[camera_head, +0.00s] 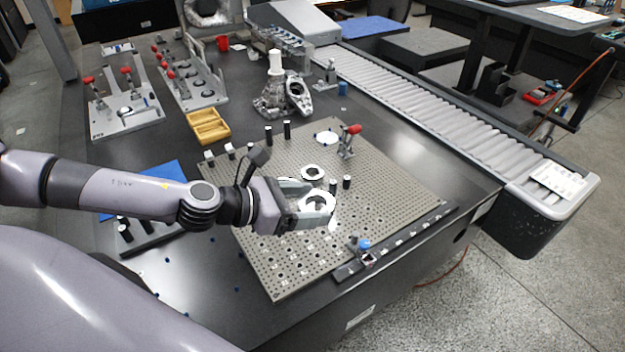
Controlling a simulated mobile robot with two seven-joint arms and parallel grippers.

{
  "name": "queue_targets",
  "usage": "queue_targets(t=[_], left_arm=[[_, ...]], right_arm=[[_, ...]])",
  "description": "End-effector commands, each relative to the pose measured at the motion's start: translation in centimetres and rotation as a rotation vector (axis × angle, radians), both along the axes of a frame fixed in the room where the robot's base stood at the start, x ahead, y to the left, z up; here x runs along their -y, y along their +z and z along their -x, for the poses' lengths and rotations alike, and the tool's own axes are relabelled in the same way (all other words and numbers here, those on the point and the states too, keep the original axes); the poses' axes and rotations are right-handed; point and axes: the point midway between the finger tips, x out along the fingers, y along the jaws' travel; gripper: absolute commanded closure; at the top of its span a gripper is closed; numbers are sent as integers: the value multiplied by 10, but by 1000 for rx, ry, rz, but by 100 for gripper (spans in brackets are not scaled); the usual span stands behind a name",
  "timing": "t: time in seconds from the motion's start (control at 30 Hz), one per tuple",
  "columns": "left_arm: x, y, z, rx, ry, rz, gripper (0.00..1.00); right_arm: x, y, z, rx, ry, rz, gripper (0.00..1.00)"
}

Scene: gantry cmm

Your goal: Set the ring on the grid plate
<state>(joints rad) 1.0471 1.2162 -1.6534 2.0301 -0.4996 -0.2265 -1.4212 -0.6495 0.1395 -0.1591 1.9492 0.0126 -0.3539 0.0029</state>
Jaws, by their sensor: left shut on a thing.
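The grid plate (290,262) is a grey-brown board full of holes, lying on the dark table. My left gripper (313,203) reaches in from the left over the middle of the plate. It is shut on a white ring (328,199), whose near and left parts are partly covered by the fingers. I cannot tell whether this ring touches the plate or is just above it. A second white ring (313,172) lies on the plate just beyond the gripper. My right gripper is not in view.
Short black pins (346,182) stand close to the held ring. A red-handled clamp (350,140) and a white disc (326,137) are towards the plate's back. A yellow tray (208,126), metal castings (272,98) and a roller conveyor (440,115) lie beyond. The plate's right part is mostly clear.

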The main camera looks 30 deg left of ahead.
Motion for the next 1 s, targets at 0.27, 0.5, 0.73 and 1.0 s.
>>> queue_targets(t=[0.27, 0.5, 0.73, 1.0], left_arm=[[-15, -2, -1, 2, 10, 3, 75], [-15, -25, -1, -1, 10, 3, 75], [-15, -51, -1, 1, 11, 3, 75], [-13, -71, -2, 4, 6, 7, 75]], right_arm=[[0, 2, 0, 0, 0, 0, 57], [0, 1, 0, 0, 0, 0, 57], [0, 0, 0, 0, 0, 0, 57], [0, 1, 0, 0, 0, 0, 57]])
